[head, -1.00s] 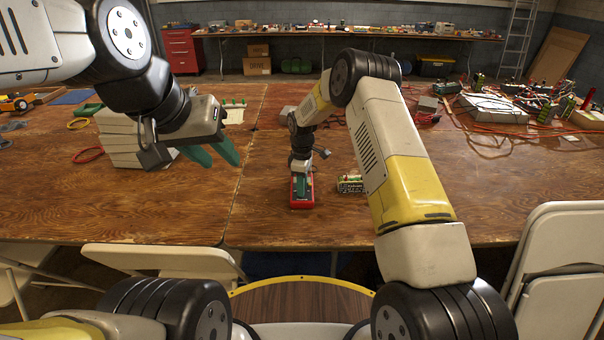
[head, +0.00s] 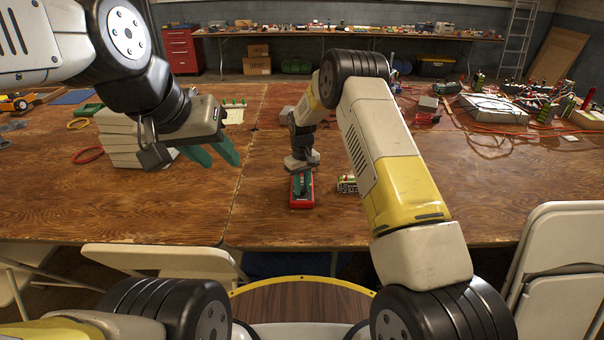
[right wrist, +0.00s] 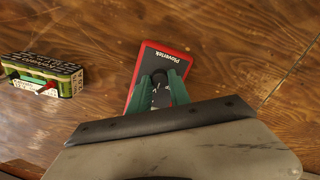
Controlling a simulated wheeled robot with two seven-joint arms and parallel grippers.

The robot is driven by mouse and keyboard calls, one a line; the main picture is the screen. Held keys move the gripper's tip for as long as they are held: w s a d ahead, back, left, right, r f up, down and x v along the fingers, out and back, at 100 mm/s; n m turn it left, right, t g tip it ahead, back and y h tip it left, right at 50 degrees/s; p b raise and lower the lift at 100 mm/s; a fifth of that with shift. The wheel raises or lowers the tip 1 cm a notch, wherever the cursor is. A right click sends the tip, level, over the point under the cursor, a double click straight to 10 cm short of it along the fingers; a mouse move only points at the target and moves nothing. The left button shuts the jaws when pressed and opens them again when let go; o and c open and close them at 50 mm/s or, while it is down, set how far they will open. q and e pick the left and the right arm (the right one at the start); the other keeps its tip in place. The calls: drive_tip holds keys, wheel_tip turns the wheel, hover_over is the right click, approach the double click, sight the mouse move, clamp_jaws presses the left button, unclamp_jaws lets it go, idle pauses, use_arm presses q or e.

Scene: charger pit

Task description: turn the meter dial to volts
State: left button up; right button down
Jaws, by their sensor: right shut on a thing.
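The meter (head: 302,203) is a red-edged dark box lying on the wooden table in front of me. In the right wrist view the meter (right wrist: 168,60) shows the name "Plovertek" near its top. Its black round dial (right wrist: 160,90) sits between the green fingers of my right gripper (right wrist: 160,82), which is shut on it from above. The dial's markings are mostly hidden by the fingers, so I cannot read the setting. My left gripper (head: 226,150) hangs over the left part of the table, its green fingers apart, with nothing between them.
A small green and black block with a red part (right wrist: 45,76) lies left of the meter in the wrist view. Cables and devices (head: 500,108) crowd the right back. The table around the meter is mostly clear.

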sight(302, 189)
drive_tip(key=shift+m, duration=0.3)
drive_tip(key=c, duration=1.2)
unclamp_jaws()
drive_tip(key=shift+r, duration=0.1)
wheel_tip(302, 189, up, 8)
drive_tip(key=shift+f, duration=0.2)
